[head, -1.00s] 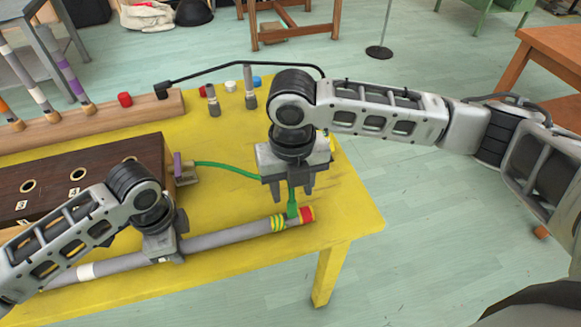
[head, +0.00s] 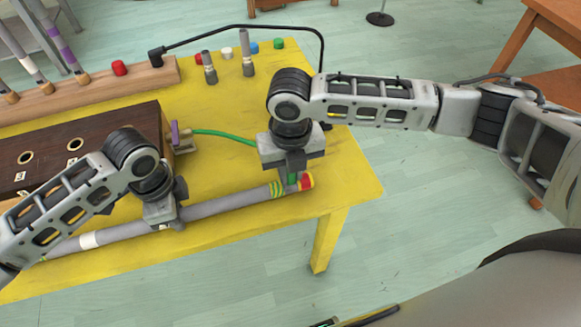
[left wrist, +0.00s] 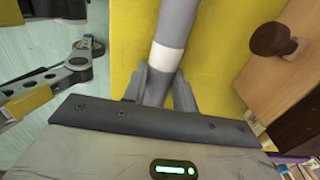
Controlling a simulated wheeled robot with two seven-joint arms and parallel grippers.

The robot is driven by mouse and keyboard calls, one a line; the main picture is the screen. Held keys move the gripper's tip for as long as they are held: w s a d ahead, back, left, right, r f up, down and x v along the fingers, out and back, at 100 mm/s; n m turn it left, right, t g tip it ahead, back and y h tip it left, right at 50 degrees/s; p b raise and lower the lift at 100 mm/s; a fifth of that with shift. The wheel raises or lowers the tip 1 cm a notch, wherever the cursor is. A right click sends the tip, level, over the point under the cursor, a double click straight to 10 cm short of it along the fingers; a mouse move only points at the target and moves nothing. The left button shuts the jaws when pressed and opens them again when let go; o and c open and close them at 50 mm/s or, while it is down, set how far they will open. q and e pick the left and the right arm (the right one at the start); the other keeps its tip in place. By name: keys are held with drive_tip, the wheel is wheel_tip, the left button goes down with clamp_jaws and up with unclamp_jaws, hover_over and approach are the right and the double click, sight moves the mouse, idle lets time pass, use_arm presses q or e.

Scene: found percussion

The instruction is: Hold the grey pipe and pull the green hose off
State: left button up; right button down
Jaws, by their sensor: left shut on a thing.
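The grey pipe (head: 230,205) lies along the front of the yellow table. It has a white band, yellow-green stripes and a red and yellow right end. My left gripper (head: 172,222) is shut on the pipe's middle stretch. In the left wrist view the pipe (left wrist: 176,20) runs between its fingers (left wrist: 160,82). The green hose (head: 225,136) runs from a small clamp-like block to behind my right gripper (head: 292,175). Its end comes down to the pipe near the red end. The right gripper's fingers are close together around that hose end, which they mostly hide.
A dark wooden box (head: 85,140) with brass-ringed holes stands behind the left arm. A wooden rack (head: 95,88) with coloured tubes is at the back left. Coloured caps and two short grey posts stand at the back. The table's right side (head: 350,185) is clear.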

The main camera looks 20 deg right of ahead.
drive_tip(key=shift+r, duration=0.2)
drive_tip(key=shift+r, duration=0.95)
drive_tip(key=shift+r, duration=0.15)
drive_tip(key=shift+r, duration=1.4)
use_arm(q)
drive_tip(key=o, duration=1.1)
drive_tip(key=shift+o, duration=0.2)
drive_tip(key=shift+r, duration=0.15)
wheel_tip(320, 180, up, 12)
